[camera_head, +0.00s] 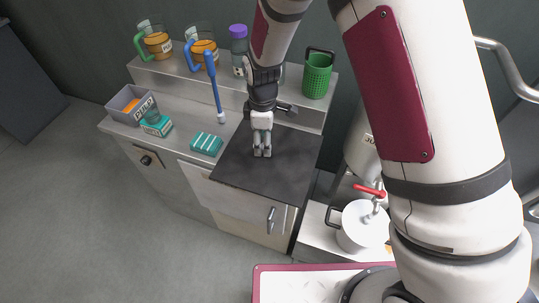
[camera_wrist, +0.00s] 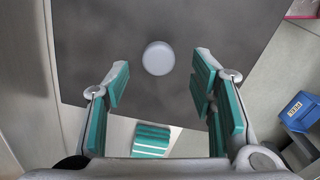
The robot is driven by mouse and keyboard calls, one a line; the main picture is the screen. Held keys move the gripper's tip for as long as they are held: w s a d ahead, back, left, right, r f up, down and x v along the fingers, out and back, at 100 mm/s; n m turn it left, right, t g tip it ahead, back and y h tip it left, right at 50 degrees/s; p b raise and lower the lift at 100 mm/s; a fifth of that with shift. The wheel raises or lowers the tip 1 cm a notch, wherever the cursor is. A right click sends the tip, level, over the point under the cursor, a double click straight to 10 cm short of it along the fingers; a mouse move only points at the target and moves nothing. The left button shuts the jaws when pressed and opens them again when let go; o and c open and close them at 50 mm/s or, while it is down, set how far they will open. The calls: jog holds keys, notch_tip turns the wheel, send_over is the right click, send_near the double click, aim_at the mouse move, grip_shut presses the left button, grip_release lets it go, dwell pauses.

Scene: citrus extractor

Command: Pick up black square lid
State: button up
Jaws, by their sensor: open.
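The black square lid (camera_head: 288,170) lies flat on the right part of the counter in the head view. In the wrist view the lid (camera_wrist: 225,40) fills the upper middle as a dark grey sheet, with a round pale knob (camera_wrist: 158,58) on it. My gripper (camera_head: 262,153) is over the lid in the head view and hides the knob there. In the wrist view my gripper (camera_wrist: 158,85) is open, with the knob ahead of and between its fingertips. Nothing is between the fingers, and I cannot tell the exact height above the knob.
A teal striped sponge (camera_head: 206,144) lies left of the lid. A blue brush (camera_head: 216,95) stands behind it. Jugs (camera_head: 158,43), a purple-capped bottle (camera_head: 239,40) and a green basket (camera_head: 317,75) line the back ledge. A grey bin (camera_head: 128,104) is left; a white pot (camera_head: 361,226) stands lower right.

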jog(key=shift+w+f+p, duration=0.1)
jog(key=shift+f+p, duration=0.2)
jog(key=shift+f, duration=1.9)
grip_shut()
